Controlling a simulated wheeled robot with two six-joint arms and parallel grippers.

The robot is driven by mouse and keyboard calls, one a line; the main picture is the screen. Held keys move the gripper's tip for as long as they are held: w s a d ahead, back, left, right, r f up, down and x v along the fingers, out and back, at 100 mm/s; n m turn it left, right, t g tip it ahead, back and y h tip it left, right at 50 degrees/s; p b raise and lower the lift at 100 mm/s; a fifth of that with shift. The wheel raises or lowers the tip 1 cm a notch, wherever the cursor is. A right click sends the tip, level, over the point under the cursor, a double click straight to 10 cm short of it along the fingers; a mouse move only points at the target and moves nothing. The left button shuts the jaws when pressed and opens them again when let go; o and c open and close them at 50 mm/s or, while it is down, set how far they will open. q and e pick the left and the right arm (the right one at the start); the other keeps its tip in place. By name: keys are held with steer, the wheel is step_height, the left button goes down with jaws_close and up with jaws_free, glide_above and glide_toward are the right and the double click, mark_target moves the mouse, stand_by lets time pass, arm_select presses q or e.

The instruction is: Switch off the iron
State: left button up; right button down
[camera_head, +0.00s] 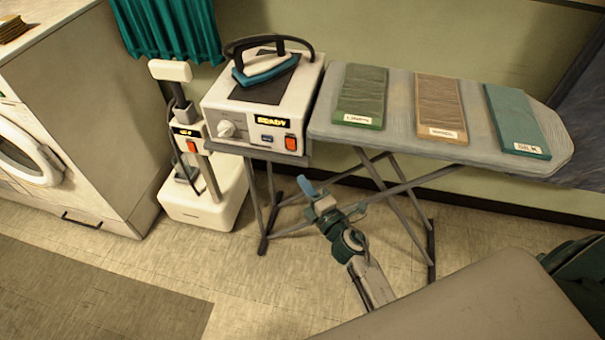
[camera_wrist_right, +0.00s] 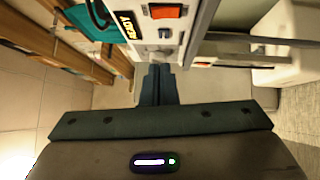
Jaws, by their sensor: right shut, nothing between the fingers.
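The iron (camera_head: 268,66), dark with a teal band, rests on top of a white station box (camera_head: 222,101). The box front has a lit yellow READY display (camera_head: 271,121), a round knob (camera_head: 227,129), a small blue switch (camera_head: 267,138) and an orange-red rocker switch (camera_head: 291,142). In the right wrist view the orange rocker (camera_wrist_right: 167,12) and READY display (camera_wrist_right: 125,25) show beyond the fingers. My right gripper (camera_head: 305,184) is shut and empty, below and in front of the box, apart from it. It also shows in the wrist view (camera_wrist_right: 158,70). My left gripper is not in view.
An ironing board (camera_head: 397,100) at the right carries green, brown and teal cloth pieces. A white floor unit (camera_head: 205,207) with its own orange switch (camera_head: 191,146) stands left of the box. A washing machine (camera_head: 80,110) is at the far left.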

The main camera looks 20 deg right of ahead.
glide_toward(286, 141)
steer(key=w+a, duration=0.2)
steer(key=a, duration=0.1)
steer(key=w, duration=0.1)
steer(key=w+d, duration=0.1)
steer(key=w+p, duration=0.1)
steer(key=w, duration=0.1)
steer(key=shift+d, duration=0.3)
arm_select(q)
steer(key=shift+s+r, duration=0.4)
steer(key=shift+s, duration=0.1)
arm_select(e)
steer(key=shift+w+d+r, duration=0.1)
steer(key=shift+w+r, duration=0.05)
steer(key=shift+r, duration=0.1)
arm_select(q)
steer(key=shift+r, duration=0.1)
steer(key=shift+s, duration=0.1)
